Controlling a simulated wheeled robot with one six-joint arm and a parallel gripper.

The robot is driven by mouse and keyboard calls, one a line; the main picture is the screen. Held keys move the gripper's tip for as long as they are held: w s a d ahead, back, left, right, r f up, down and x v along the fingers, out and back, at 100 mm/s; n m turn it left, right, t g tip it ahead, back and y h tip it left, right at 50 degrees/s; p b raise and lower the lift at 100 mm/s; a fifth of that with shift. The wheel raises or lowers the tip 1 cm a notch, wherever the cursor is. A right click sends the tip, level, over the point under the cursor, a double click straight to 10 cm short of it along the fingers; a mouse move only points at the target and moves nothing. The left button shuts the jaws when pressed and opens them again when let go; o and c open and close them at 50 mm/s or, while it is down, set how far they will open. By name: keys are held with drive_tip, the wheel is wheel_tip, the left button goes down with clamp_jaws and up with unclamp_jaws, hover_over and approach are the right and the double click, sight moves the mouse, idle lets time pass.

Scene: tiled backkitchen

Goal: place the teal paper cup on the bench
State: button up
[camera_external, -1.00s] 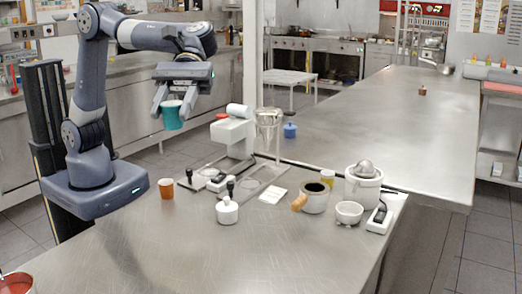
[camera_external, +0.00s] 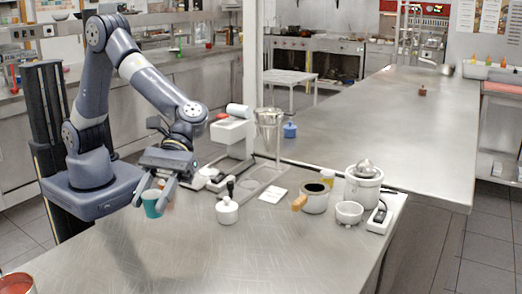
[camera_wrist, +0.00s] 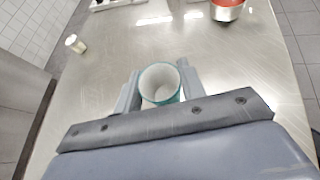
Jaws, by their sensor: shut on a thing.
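The teal paper cup (camera_external: 152,206) is upright between the fingers of my gripper (camera_external: 153,193), low over the left part of the steel bench (camera_external: 270,255) in the external view. In the wrist view the cup (camera_wrist: 161,84) shows its white inside and teal rim, with the fingers of my gripper (camera_wrist: 159,92) shut on either side of it. Bare bench (camera_wrist: 140,45) surrounds it there. I cannot tell whether the cup's base touches the bench.
A white lidded pot (camera_external: 227,211), a grey pot with an orange handle (camera_external: 314,198), a white bowl (camera_external: 349,212) and a juicer (camera_external: 363,187) stand to the right. A red-filled pot (camera_external: 16,284) is at the front left.

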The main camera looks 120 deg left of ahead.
wheel_tip(320, 180, down, 10)
drive_tip(key=shift+f+p, duration=0.25)
drive_tip(key=shift+p, duration=0.1)
drive_tip(key=shift+f, duration=0.15)
drive_tip(key=o, duration=1)
drive_tip(key=shift+c, duration=0.2)
drive_tip(key=shift+r, duration=0.3)
drive_tip(key=b+v, duration=0.1)
drive_tip(key=v, duration=1.1)
drive_tip(key=shift+f, duration=0.15)
